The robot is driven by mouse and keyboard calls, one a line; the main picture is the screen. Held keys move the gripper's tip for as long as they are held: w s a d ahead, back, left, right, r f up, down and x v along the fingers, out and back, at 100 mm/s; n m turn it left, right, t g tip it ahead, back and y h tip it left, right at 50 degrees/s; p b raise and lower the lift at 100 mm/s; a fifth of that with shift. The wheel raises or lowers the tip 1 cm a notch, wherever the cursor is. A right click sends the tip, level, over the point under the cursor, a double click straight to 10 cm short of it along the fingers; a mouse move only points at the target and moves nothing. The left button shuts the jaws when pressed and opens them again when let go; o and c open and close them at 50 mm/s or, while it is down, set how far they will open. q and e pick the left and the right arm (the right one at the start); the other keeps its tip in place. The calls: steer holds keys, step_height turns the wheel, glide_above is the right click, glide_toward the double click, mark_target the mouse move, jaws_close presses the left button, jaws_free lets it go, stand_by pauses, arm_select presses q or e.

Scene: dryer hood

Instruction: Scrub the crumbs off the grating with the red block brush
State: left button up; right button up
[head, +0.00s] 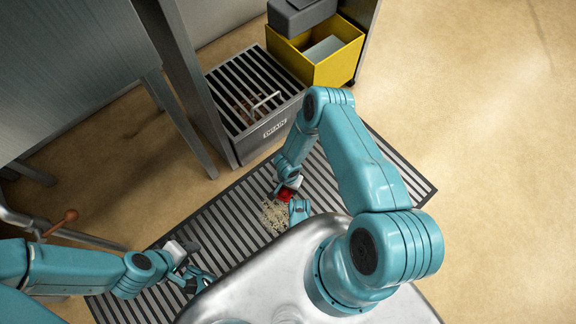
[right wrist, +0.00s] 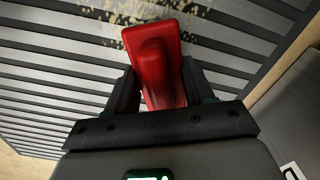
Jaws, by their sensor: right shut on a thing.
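The red block brush (head: 285,195) is in my right gripper (head: 290,186), low over the floor grating (head: 222,228). In the right wrist view the brush (right wrist: 155,60) sits between the two dark fingers of the right gripper (right wrist: 155,90), which are shut on it. Pale crumbs (head: 272,215) lie in a patch on the grating, just beside the brush; they also show beyond it in the right wrist view (right wrist: 110,18). I cannot tell whether the brush touches the bars. My left gripper (head: 198,278) is over the left part of the grating, fingers apart, with nothing seen in it.
A grey drawer unit (head: 268,138) with a slatted top and a handle stands behind the grating. A yellow bin (head: 335,65) and a dark grey box (head: 300,15) are beside it. A metal table leg (head: 185,130) stands at the left. The floor at right is clear.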

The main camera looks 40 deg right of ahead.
steer(key=shift+f+b, duration=0.5)
steer(key=shift+f, duration=0.5)
steer(key=shift+r, duration=0.1)
steer(key=shift+a+r+p, duration=0.1)
steer(key=shift+a+p, duration=0.2)
steer(key=shift+p, duration=0.05)
steer(key=shift+s+a+r+p, duration=0.1)
steer(key=shift+a+p, duration=0.65)
steer(key=shift+a, duration=0.1)
steer(key=shift+s+a+p, duration=0.15)
steer(key=shift+a+p, duration=1)
steer(key=shift+a, duration=0.85)
steer(key=shift+a+f, duration=0.25)
steer(key=shift+a, duration=0.5)
